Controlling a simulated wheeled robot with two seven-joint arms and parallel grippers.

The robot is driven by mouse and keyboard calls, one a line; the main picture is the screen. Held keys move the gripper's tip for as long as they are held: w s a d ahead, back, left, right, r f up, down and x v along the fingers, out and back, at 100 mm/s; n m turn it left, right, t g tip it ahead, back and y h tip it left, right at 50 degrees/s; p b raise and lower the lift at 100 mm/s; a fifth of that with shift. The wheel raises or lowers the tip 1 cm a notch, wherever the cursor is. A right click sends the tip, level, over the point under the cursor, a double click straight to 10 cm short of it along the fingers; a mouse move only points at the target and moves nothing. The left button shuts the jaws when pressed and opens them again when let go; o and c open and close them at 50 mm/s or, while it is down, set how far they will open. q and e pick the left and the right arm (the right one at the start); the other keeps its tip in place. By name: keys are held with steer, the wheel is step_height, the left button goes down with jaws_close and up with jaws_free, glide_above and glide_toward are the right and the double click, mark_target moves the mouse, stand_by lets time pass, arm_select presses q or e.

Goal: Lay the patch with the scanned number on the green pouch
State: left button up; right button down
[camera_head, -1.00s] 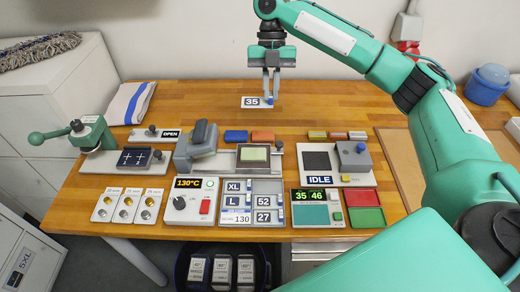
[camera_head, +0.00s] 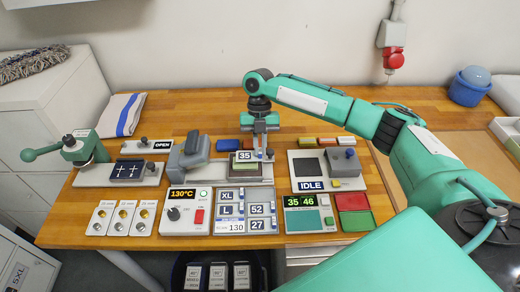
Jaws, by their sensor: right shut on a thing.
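My right gripper (camera_head: 262,156) is shut on the white patch (camera_head: 245,156) marked 35, gripping it by its right end around a small blue piece. The patch is face up above the green pouch (camera_head: 246,168) on the heat press bed and covers part of it. I cannot tell whether patch and pouch touch. The press's grey upper part (camera_head: 190,150) is swung to the left, off the pouch. A display (camera_head: 300,201) shows 35 and 46. My left gripper is out of view.
The press control box (camera_head: 187,208) reads 130°C. Right of the pouch is a device (camera_head: 325,170) with an IDLE label.

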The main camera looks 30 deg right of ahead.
step_height(320, 180, down, 2)
steer(key=shift+f, duration=0.2)
steer(key=shift+f, duration=0.15)
steer(key=c, duration=1.5)
jaws_free()
